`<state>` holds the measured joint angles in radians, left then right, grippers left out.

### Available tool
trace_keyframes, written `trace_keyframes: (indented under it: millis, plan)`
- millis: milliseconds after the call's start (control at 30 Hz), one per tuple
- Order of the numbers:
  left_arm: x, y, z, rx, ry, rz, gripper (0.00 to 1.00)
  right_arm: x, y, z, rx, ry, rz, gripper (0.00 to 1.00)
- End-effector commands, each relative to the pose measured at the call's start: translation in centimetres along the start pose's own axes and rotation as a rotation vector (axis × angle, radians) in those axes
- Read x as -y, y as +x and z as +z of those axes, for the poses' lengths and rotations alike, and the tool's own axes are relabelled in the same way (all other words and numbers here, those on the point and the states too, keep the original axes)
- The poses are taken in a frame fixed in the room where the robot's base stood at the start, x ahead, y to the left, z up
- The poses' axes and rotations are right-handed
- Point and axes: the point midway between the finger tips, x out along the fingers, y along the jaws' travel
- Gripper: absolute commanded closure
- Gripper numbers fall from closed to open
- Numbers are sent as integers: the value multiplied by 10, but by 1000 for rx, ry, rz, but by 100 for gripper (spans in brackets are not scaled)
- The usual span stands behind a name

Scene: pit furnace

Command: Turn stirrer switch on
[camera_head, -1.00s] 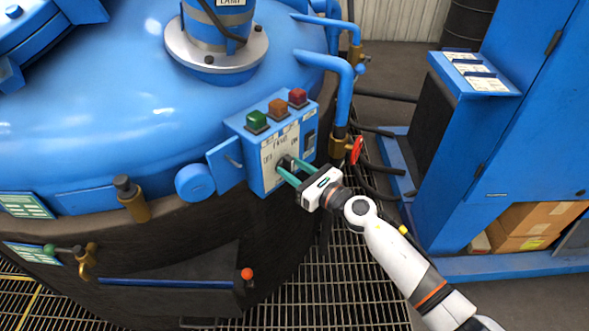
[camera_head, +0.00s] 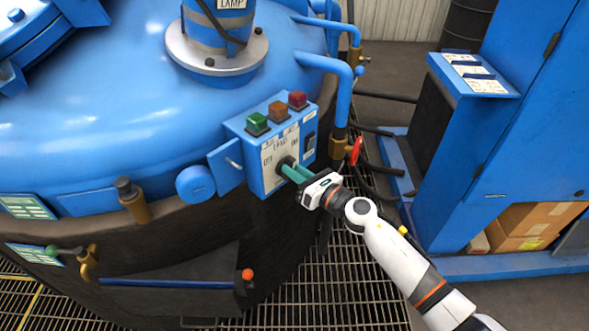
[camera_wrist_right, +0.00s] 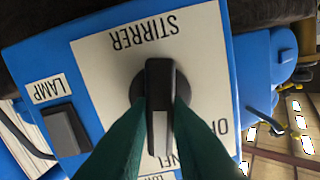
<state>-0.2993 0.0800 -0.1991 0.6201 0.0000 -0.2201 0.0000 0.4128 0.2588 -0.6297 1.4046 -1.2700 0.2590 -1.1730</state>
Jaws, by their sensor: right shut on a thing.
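The stirrer switch is a black rotary knob with a pale pointer stripe, on a white plate lettered STIRRER; it fills the middle of the right wrist view (camera_wrist_right: 160,85). In the head view the knob (camera_head: 286,162) sits on the front of the blue control box (camera_head: 255,181). My right gripper (camera_head: 290,168) reaches it from the lower right. Its green fingers are shut on the knob, one on each side, as the right wrist view (camera_wrist_right: 160,120) shows. My left gripper is not in view.
Green (camera_head: 257,122), orange (camera_head: 278,110) and red (camera_head: 298,99) buttons top the box. A black LAMP switch (camera_wrist_right: 66,129) is beside the knob's plate. A red valve handle (camera_head: 355,151) and blue pipe (camera_head: 343,95) stand close right of the box. A blue cabinet (camera_head: 500,130) is farther right.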

Motion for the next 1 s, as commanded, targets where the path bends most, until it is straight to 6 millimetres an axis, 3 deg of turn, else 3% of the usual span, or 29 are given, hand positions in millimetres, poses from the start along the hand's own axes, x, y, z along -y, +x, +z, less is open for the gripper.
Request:
trace_keyframes:
  millis: [500, 1000]
  plan:
    - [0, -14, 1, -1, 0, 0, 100, -4, 0, 0, 2, 405, 1, 100]
    - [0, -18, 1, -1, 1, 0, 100, -5, 0, 2, 1, 548, 1, 100]
